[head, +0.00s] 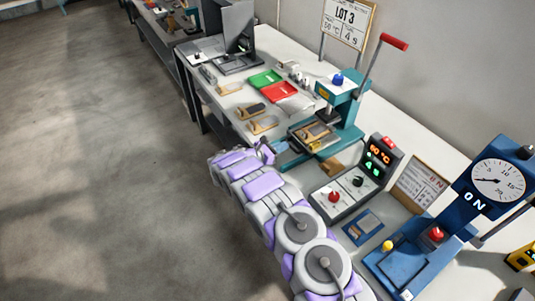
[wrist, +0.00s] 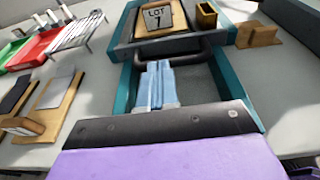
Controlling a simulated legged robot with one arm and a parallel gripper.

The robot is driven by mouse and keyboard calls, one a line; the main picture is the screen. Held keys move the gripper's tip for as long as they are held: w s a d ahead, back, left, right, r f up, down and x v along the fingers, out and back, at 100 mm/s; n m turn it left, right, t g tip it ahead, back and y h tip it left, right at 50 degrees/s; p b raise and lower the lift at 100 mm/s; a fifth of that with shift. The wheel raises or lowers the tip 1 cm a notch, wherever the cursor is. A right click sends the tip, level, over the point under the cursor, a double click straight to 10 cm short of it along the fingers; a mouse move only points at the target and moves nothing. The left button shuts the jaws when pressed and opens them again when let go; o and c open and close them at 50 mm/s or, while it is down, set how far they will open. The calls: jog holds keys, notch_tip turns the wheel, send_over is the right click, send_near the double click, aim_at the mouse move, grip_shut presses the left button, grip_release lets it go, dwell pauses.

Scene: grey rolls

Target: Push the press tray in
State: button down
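The press (head: 345,105) is teal with a red-handled lever (head: 393,42) raised up. Its tray (head: 314,134) lies low between teal rails and carries a wooden block. I cannot tell whether the fingertips touch the handle. In the head view my gripper (head: 281,147) is at the tray's front.
Red (head: 278,91) and green (head: 264,78) trays and wooden blocks (head: 264,124) lie left of the press. A control box (head: 352,190) with lit digits and a blue gauge press (head: 465,215) stand to the right. The floor (head: 90,150) at left is clear.

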aim_at(296, 140)
jog(key=x, duration=0.2)
jog(key=r+x, duration=0.1)
jog(key=x, duration=0.1)
jog(key=shift+w+d+f, duration=0.1)
jog(key=shift+d, duration=0.15)
jog(key=shift+w+d, duration=0.1)
jog(key=shift+w, duration=0.05)
jog(key=shift+d, duration=0.2)
jog(key=p+v, duration=0.2)
jog(key=v, duration=1.2)
jog(key=shift+a, duration=0.2)
